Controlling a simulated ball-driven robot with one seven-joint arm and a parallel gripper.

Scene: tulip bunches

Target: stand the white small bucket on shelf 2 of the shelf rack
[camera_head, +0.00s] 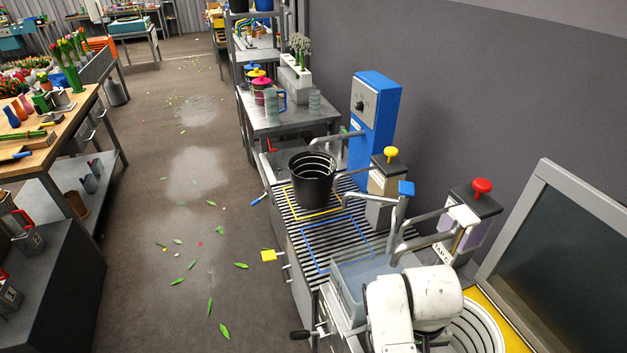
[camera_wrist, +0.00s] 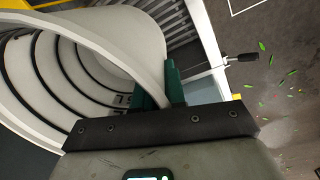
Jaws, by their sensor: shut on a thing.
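The white small bucket (camera_wrist: 85,75) fills the left of the wrist view, with dark rings and marks inside. My gripper (camera_wrist: 162,88) is shut on its rim, with green fingertips on the wall. In the head view a part of the bucket (camera_head: 480,330) shows at the bottom right, partly hidden behind my white arm. The gripper's fingers are hidden there. A grey metal rack (camera_head: 240,75) with several levels stands at the top middle, beyond the counter. I cannot tell which level is shelf 2.
A slatted counter (camera_head: 293,215) bears a black bucket (camera_head: 311,185) in a yellow outline, beside a blue dispenser (camera_head: 372,125) and levers with coloured knobs. A dark screen (camera_head: 570,240) stands at right.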

